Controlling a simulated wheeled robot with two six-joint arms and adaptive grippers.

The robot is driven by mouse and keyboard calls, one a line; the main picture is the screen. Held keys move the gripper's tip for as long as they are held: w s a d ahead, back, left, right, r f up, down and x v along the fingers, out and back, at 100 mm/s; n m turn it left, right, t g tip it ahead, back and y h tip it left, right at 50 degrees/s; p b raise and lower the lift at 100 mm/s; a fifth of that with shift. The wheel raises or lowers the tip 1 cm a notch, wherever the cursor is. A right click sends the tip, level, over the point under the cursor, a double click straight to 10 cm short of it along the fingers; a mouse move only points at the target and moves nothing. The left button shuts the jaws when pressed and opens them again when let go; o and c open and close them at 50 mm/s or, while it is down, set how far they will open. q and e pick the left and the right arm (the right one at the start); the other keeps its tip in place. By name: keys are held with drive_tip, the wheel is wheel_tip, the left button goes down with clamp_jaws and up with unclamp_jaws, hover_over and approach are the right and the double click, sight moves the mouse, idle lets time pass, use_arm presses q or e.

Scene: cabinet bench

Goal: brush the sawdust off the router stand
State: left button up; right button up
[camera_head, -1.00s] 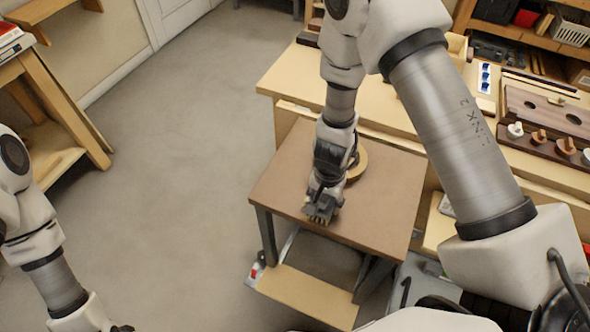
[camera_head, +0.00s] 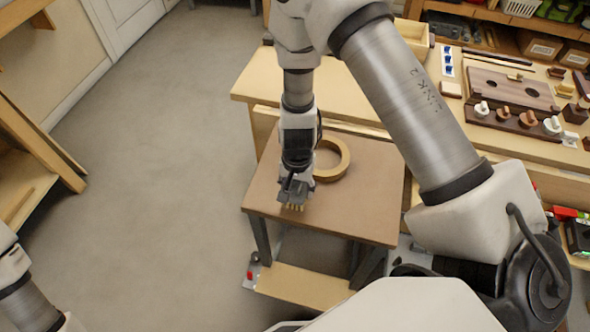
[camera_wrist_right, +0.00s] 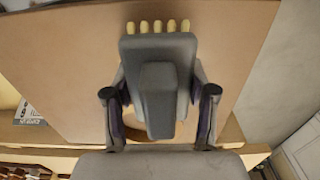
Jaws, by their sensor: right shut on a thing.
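The router stand (camera_head: 360,205) is a small table with a flat brown top and dark legs. My right gripper (camera_head: 297,178) is over the front left part of the top. It is shut on a grey brush (camera_head: 292,193) with yellow bristles. In the right wrist view the brush (camera_wrist_right: 158,75) sits between the two fingers (camera_wrist_right: 160,110), bristles toward the top of the picture. The bristle tips look close to the top; I cannot tell whether they touch. I can make out no distinct sawdust. Only part of my left arm shows at the lower left; its gripper is out of view.
A tan ring (camera_head: 334,160) lies on the stand just right of my right gripper, partly hidden by it in the wrist view. A wooden workbench (camera_head: 250,88) with trays and knobs stands behind. A low wooden shelf (camera_head: 300,287) is under the stand. Open floor (camera_head: 150,180) lies left.

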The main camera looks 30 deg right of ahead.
wheel_tip(320, 180, up, 3)
drive_tip(key=shift+w+a+f+p, duration=0.1)
drive_tip(key=shift+w+a+p, duration=0.05)
drive_tip(key=shift+p, duration=0.9)
drive_tip(key=shift+r+p, duration=0.5)
drive_tip(key=shift+r, duration=0.1)
drive_tip(key=shift+f, duration=0.1)
